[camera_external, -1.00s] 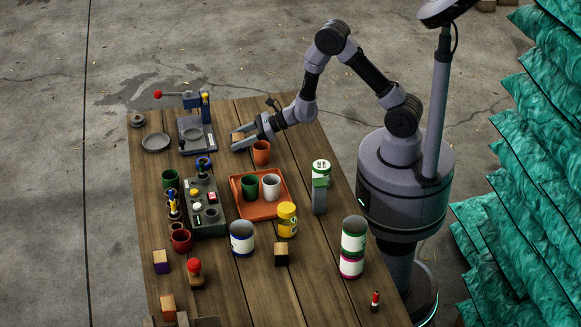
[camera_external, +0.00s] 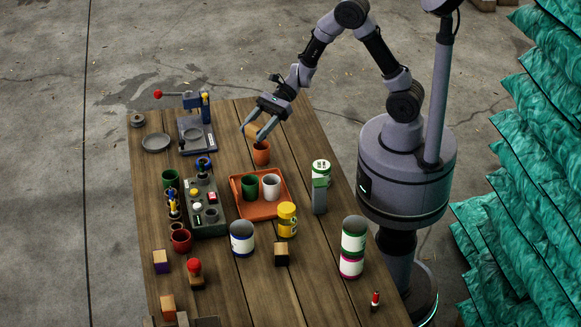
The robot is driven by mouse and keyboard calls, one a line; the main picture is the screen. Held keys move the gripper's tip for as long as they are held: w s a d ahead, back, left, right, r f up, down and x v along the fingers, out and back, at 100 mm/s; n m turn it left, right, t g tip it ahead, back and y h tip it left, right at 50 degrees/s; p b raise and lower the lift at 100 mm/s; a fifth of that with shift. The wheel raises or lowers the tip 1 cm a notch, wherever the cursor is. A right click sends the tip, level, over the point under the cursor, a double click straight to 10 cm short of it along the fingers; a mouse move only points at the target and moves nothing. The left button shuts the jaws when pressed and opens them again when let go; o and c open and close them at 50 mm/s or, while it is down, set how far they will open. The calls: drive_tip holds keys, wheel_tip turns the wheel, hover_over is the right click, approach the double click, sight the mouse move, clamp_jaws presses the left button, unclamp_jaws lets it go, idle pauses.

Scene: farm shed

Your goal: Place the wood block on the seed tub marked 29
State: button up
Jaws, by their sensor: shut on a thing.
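My gripper (camera_external: 250,135) is above the far part of the table, shut on a small orange-brown wood block (camera_external: 253,131). The block appears just above the orange cup in the picture; the fingers partly hide it. Several labelled tubs could be seed tubs: a blue-and-white one (camera_external: 242,239) in the middle, and a green-and-white one (camera_external: 353,236) on top of a pink-and-white one (camera_external: 351,265) at the right. I cannot read the number 29 on any of them.
An orange cup (camera_external: 261,154) stands below the gripper. An orange tray (camera_external: 259,211) holds a green cup and a white cup. A yellow jar (camera_external: 287,220), a green-and-white can (camera_external: 321,173), a dark control box (camera_external: 206,212) and a dark-sided block (camera_external: 281,254) stand nearby. The table's near middle is fairly clear.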

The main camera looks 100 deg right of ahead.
drive_tip(key=s+a+r+n+g+y, duration=0.1)
drive_tip(key=s+a+n+g+y, duration=0.35)
drive_tip(key=s+a, duration=0.25)
drive_tip(key=r+n+g+y+p, duration=0.1)
drive_tip(key=n+g+p, duration=0.1)
drive_tip(key=n+g, duration=0.4)
hover_over(322, 165)
drive_tip(key=shift+g, duration=0.25)
wheel_tip(322, 165, down, 8)
drive_tip(key=b, duration=0.4)
drive_tip(key=shift+f, duration=0.15)
drive_tip(key=o, duration=1.4)
